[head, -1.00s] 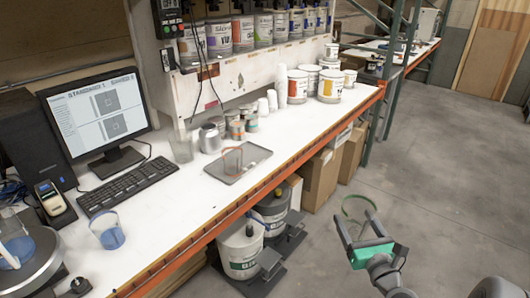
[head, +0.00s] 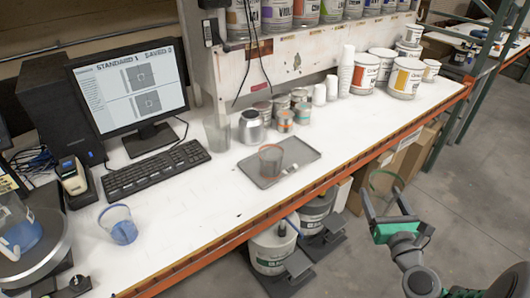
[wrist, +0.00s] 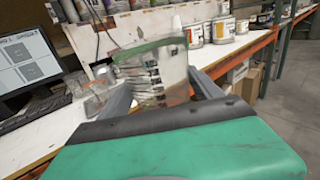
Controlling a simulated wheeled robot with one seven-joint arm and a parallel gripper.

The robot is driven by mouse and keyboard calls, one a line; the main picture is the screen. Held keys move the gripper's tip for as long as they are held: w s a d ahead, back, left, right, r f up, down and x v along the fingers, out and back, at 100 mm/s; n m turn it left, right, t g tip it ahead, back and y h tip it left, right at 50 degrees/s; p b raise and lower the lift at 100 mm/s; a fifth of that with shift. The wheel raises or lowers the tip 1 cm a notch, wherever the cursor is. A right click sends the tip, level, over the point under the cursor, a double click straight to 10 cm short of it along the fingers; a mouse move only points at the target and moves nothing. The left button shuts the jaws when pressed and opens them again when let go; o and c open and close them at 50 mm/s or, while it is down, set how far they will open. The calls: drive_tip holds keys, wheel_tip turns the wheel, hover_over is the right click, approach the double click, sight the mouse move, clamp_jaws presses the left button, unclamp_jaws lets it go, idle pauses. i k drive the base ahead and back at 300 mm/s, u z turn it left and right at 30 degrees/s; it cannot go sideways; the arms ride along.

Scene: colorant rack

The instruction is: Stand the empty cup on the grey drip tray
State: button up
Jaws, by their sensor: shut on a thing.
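My gripper (head: 381,194) is shut on a clear cup (head: 386,180) with a green rim, held off the front edge of the bench over the floor. In the wrist view the cup (wrist: 150,72) sits between the two fingers, and no liquid shows in it. The grey drip tray (head: 254,176) lies on the white bench, to the left of my gripper in the head view.
Behind the tray stand a silver can (head: 251,127), small tins (head: 285,121) and a clear beaker (head: 216,134). A cup of blue liquid (head: 119,226) stands left, near the keyboard (head: 154,170). White bench is clear in front of and right of the tray.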

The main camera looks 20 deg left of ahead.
sight(299, 157)
drive_tip(key=u, duration=0.75)
drive_tip(key=i, duration=0.8)
drive_tip(key=u, duration=0.95)
